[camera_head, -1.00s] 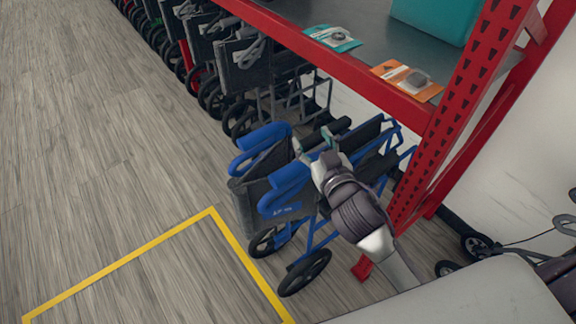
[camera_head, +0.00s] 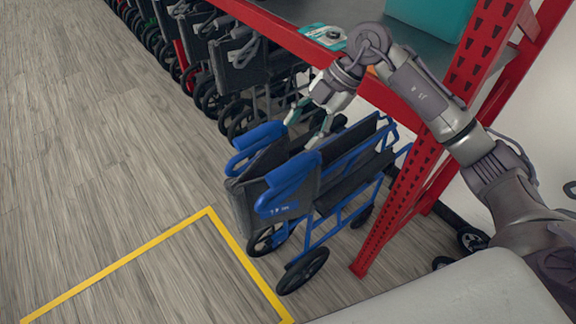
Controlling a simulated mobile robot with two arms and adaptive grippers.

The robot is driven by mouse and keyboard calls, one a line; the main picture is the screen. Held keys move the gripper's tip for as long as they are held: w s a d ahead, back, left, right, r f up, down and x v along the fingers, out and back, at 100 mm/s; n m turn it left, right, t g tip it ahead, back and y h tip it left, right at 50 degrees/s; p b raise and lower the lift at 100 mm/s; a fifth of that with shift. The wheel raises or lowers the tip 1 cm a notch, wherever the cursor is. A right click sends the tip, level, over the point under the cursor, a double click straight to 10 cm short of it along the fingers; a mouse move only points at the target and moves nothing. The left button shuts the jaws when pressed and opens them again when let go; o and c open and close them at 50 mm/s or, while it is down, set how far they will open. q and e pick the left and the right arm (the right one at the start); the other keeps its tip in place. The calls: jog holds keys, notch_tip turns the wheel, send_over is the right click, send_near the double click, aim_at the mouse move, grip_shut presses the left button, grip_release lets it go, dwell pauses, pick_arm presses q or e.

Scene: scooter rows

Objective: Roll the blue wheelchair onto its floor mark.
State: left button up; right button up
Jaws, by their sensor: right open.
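The blue wheelchair (camera_head: 290,190) stands folded half under the red shelf, with blue push handles or armrests at its left end and black wheels on the floor. Its floor mark is a yellow-outlined area (camera_head: 232,241) at the lower left, cut off by the frame edge; the wheelchair stands beside its right side. My right gripper (camera_head: 305,128) is open above the wheelchair, its fingers pointing down over the wheelchair's upper part. Whether a finger touches it I cannot tell. My left gripper is out of view.
A red shelf (camera_head: 280,38) overhangs the wheelchair, and its red upright (camera_head: 402,190) stands close to the right. A row of dark wheelchairs (camera_head: 238,72) runs toward the upper left. A teal box (camera_head: 432,14) and a small package (camera_head: 325,36) sit on the shelf. The wooden floor (camera_head: 90,140) at left is clear.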

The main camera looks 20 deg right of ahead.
aim_at(289, 166)
jog(key=shift+m+h, duration=0.3)
jog(key=shift+h, duration=0.4)
jog(key=x, duration=0.4)
jog(key=d+p+x, duration=0.1)
jog(key=x, duration=0.3)
jog(key=d+f+p+x, duration=0.1)
jog(key=x, duration=0.3)
jog(key=shift+f, duration=0.3)
grip_shut()
